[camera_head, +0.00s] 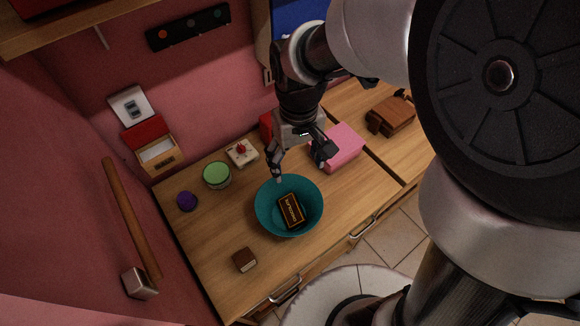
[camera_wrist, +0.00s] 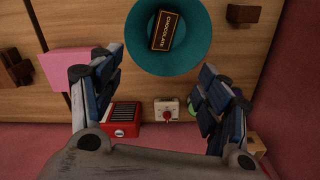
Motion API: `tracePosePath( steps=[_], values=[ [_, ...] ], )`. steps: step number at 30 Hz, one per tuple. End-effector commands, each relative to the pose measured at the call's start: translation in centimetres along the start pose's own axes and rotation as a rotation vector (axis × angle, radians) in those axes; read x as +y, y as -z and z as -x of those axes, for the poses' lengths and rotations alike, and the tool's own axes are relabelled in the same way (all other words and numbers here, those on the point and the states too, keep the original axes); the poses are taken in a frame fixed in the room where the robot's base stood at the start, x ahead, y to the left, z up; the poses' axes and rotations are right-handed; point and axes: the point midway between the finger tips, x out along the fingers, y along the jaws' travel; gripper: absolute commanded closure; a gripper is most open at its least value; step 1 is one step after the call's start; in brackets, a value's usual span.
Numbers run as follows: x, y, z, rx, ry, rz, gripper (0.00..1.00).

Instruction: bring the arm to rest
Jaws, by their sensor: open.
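My gripper (camera_head: 302,163) is open and empty above the wooden counter, just behind the teal bowl (camera_head: 262,212). In the wrist view my gripper (camera_wrist: 158,95) shows its two fingers spread wide, with nothing between them. The bowl also shows in the wrist view (camera_wrist: 190,62), ahead of the fingers. A dark chocolate box (camera_head: 291,210) with yellow lettering lies inside the bowl; it also shows in the wrist view (camera_wrist: 167,31). My arm comes down from the upper right of the head view.
Around the bowl stand a pink box (camera_head: 342,147), a green-topped tin (camera_head: 216,175), a purple ball (camera_head: 187,201), a white block with a red knob (camera_head: 242,153) and a brown cube (camera_head: 244,260). A red box (camera_wrist: 122,119) sits near the wall. The counter's front left is mostly clear.

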Motion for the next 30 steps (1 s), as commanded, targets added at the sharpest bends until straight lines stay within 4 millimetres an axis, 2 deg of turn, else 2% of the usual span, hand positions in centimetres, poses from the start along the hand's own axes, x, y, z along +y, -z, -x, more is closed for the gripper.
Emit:
tracePosePath(
  steps=[15,19,23,27,30],
  values=[
    [0.1,-0.1,0.4,0.002,0.0,-0.001,0.3],
    [0.8,-0.8,1.8,0.032,-0.001,-0.024,0.3],
    [2.4,-3.3,4.6,0.103,-0.007,-0.081,0.3],
    [4.1,-7.2,7.5,0.199,-0.02,-0.159,0.3],
    [5.0,-10.1,8.8,0.264,-0.032,-0.214,0.3]
  ],
)
